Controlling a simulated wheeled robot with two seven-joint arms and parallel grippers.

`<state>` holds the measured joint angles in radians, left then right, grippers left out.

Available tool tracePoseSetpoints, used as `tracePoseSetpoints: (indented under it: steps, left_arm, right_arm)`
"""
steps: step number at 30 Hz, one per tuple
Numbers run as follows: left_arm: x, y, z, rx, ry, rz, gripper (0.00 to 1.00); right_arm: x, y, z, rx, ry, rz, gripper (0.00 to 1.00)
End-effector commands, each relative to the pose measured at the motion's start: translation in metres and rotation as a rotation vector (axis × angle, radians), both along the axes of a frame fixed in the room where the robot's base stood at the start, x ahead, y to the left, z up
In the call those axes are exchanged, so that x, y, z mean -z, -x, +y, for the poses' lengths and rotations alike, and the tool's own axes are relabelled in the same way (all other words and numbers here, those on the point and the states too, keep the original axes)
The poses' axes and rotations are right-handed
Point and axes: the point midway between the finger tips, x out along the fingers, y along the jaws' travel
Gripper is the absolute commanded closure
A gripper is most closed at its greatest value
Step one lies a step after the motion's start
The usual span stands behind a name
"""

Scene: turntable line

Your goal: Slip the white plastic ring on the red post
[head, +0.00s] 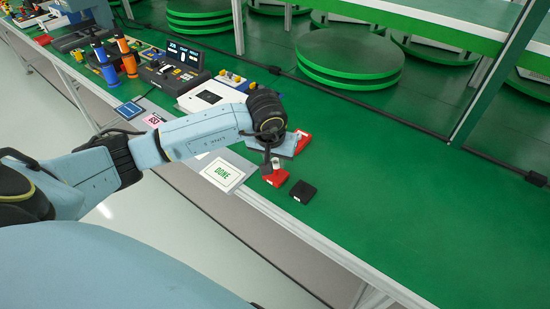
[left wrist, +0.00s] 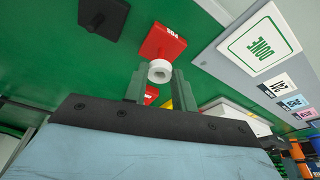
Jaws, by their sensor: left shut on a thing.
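The white plastic ring (left wrist: 160,71) is between the fingertips of my left gripper (left wrist: 159,82), which is shut on it. In the head view the left gripper (head: 271,160) points down just above a red block (head: 275,178) near the front edge of the table. A small white patch beside its fingers seems to be the ring. In the left wrist view the red block (left wrist: 166,42) with a white label lies just beyond the ring. I cannot make out its post, nor whether the ring is around it or apart. My right gripper is not in view.
A black block (head: 302,191) lies right of the red one; another red block (head: 303,138) is behind, partly hidden by my gripper. A white DONE card (head: 222,171) lies to the left. Devices and a white box (head: 208,97) stand further left. The green table is clear on the right.

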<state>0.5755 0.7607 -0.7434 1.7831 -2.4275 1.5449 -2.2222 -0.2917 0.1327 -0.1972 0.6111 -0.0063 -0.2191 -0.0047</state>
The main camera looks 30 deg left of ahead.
Motion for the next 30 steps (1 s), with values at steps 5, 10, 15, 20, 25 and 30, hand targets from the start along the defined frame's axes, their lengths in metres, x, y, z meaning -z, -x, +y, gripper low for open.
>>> tracePoseSetpoints:
  steps: [5, 10, 15, 20, 25, 30]
  left_arm:
    - [0.0, 0.0, -0.0002, 0.0, 0.0, 0.0, 0.94]
    - [0.0002, 0.0001, -0.0002, 0.0, 0.0, 0.0, 0.94]
    - [0.0014, -0.0001, -0.0001, 0.0, 0.0, -0.001, 0.94]
    - [0.003, 0.0002, -0.0002, 0.001, 0.0, 0.0, 0.94]
    - [0.0026, 0.0003, -0.0003, 0.001, 0.0, 0.001, 0.94]
    - [0.0025, 0.0003, -0.0003, 0.0, 0.0, 0.001, 0.94]
  right_arm:
    - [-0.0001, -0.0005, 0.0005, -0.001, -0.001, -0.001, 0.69]
    - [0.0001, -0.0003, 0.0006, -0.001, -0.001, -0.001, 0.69]
    - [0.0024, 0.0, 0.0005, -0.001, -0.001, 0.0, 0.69]
    - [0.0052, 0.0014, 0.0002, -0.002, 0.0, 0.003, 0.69]
    - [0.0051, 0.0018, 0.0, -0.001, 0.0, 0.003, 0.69]
    - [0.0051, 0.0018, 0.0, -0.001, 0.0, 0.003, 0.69]
